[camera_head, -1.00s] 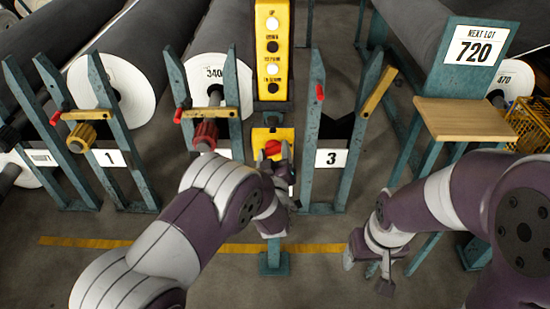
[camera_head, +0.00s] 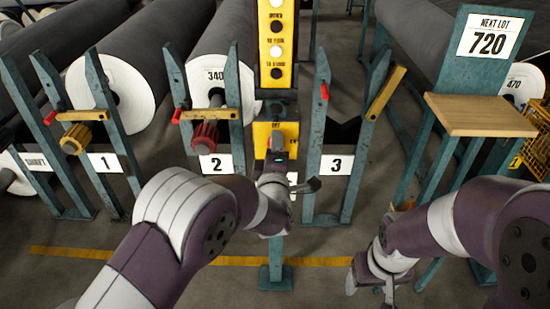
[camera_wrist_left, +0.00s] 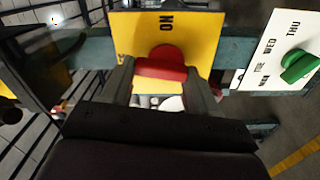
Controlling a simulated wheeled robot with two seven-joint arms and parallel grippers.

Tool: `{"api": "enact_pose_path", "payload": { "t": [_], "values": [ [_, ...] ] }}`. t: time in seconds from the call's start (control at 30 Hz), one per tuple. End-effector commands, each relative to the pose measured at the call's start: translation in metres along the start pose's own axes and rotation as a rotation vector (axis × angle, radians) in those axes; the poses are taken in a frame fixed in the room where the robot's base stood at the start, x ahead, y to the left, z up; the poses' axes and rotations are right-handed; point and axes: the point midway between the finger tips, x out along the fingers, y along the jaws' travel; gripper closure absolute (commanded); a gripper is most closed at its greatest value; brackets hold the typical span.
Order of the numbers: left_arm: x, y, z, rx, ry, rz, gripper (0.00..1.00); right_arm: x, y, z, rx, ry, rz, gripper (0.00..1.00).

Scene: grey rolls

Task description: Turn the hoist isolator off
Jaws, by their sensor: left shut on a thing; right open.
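The hoist isolator is a yellow plate (camera_head: 262,132) on the teal post below the push-button box. The handle's bar lies crosswise in that view. My left gripper (camera_head: 278,150) is at the plate, in front of the handle, and mostly hides it in the head view. In the wrist view its fingers (camera_wrist_left: 162,82) are shut on the red handle, one at each end. My right gripper (camera_head: 372,288) is open and empty, low at the right, away from the isolator.
A yellow push-button box (camera_head: 276,45) stands directly above the isolator. A white plate with day labels and a green knob (camera_wrist_left: 299,67) sits beside it in the wrist view. Teal roll stands flank the post. A wooden shelf (camera_head: 475,115) is at the right.

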Motion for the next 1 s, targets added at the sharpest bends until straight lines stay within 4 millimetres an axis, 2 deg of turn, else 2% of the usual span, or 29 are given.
{"api": "enact_pose_path", "payload": {
  "t": [0.03,0.3,0.97,1.0],
  "values": [
    [0.000,-0.006,0.001,-0.028,-0.001,-0.002,0.71,0.009,0.000,0.001,0.000,0.000,0.000,0.30],
    [0.000,-0.005,0.000,-0.153,-0.001,-0.003,0.71,0.023,0.000,0.003,0.000,0.000,0.000,0.30],
    [0.000,-0.003,-0.001,-0.204,0.000,-0.005,0.71,0.027,0.000,0.003,0.000,0.000,0.000,0.30],
    [0.000,-0.003,-0.001,-0.204,0.000,-0.005,0.31,0.027,0.000,0.003,0.000,0.000,0.000,0.30]
  ]
}}
